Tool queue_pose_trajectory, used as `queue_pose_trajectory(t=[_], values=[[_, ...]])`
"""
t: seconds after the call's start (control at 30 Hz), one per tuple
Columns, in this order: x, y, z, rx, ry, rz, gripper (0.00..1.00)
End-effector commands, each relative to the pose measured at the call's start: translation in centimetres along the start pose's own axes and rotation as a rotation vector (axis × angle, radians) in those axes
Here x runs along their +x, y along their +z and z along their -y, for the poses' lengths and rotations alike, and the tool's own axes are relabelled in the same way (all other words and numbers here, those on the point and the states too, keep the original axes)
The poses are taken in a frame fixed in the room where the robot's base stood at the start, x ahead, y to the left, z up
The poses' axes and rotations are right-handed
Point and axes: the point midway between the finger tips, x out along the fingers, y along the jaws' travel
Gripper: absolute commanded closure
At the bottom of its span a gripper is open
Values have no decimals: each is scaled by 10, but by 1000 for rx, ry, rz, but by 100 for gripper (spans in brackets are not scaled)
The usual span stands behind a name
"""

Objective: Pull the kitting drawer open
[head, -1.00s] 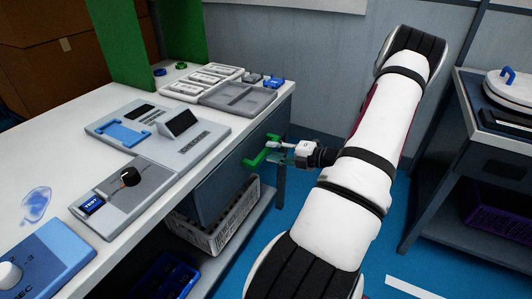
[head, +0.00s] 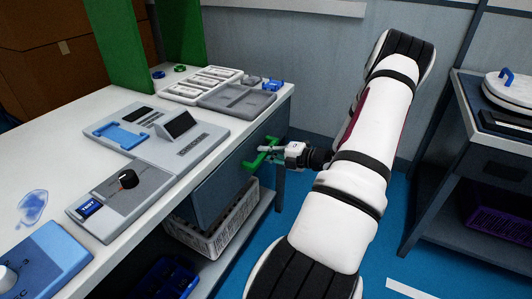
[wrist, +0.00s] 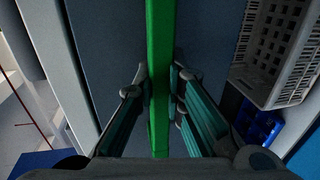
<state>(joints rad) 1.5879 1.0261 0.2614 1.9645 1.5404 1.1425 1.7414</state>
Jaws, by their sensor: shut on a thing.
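The kitting drawer (head: 222,190) is a dark blue-grey front under the white bench top. It also fills the middle of the wrist view (wrist: 112,60). Its green bar handle (head: 258,158) shows in the head view and runs down the middle of the wrist view (wrist: 160,50). My gripper (head: 271,152) is at the handle. In the wrist view my gripper (wrist: 160,88) has one finger on each side of the green bar, shut on it. Whether the drawer stands out from the bench is hard to tell.
A pale crate (head: 222,230) stands on the shelf below the drawer, with a blue bin (head: 166,280) to its left. Trays and panels lie on the bench top (head: 70,150). A dark side table (head: 480,150) stands at the right. Blue floor is open between.

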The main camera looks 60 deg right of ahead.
Motion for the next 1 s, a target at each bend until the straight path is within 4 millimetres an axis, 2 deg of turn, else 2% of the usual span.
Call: queue_pose_trajectory(t=[0.17, 0.37, 0.57, 1.0], values=[[-7, 0, 1, 1, -1, 1, 100], [-36, 1, 6, 2, -3, 3, 100], [-85, 0, 15, 3, -4, 4, 100], [-205, 0, 42, 3, -3, 3, 100]])
